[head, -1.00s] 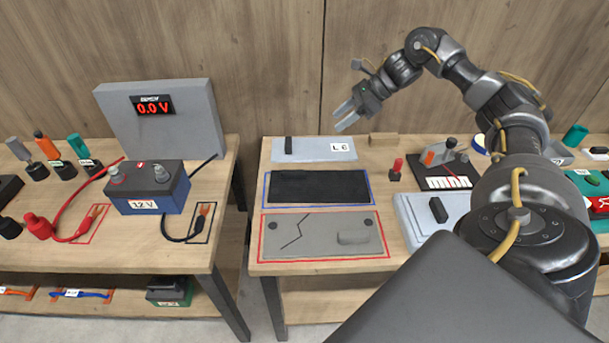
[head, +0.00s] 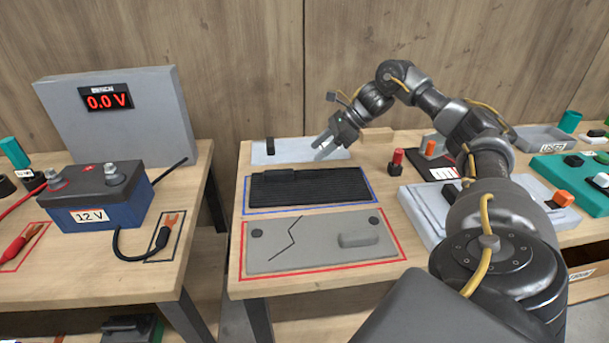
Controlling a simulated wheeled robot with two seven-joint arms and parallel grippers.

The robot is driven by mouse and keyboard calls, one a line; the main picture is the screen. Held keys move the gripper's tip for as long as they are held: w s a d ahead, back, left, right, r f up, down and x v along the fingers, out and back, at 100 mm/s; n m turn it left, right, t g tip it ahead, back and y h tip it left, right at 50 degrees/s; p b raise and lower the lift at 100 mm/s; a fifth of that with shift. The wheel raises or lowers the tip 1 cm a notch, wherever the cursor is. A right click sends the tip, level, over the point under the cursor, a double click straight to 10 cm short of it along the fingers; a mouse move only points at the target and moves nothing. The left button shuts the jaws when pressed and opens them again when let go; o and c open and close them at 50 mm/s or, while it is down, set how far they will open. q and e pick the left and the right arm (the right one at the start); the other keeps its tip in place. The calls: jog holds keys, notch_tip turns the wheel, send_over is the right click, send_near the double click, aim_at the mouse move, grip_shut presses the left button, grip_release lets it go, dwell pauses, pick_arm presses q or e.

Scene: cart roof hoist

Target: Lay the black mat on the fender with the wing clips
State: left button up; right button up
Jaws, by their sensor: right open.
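The black mat (head: 325,187) lies flat and ribbed inside a blue outline on the middle table, with a small raised grip at its left end. In front of it, a grey panel (head: 290,258) with a dark crack line and a raised block lies inside a red outline. A pale panel (head: 420,210) with black and orange clips lies at the right, partly behind my right arm. I cannot tell for sure which panel is the fender. My right gripper (head: 322,148) is open and empty, behind the mat, in front of a light panel (head: 285,156). My left gripper is not in view.
A left table holds a 12 V battery (head: 98,200), a display box reading 0.0 V (head: 150,125) and cables with clamps. A gap separates the two tables. A red-topped post (head: 398,160), a grey tray (head: 545,138) and a teal block (head: 580,180) stand at the right.

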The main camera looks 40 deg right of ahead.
aim_at(293, 170)
jog(key=x, duration=0.5)
jog(key=shift+w+a, duration=0.1)
jog(key=shift+w, duration=0.05)
jog(key=shift+w+a+f+p, duration=0.2)
jog(key=shift+a+f+p, duration=0.15)
jog(key=shift+f+p, duration=0.1)
jog(key=p+x, duration=0.1)
jog(key=x, duration=0.2)
jog(key=shift+w+a, duration=0.2)
jog(key=shift+w, duration=0.05)
jog(key=shift+w+a+f, duration=0.15)
jog(key=shift+w+f, duration=0.05)
jog(key=shift+f, duration=0.25)
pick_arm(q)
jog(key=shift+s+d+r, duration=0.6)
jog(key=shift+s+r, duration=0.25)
pick_arm(e)
jog(key=shift+r, duration=0.1)
grip_shut()
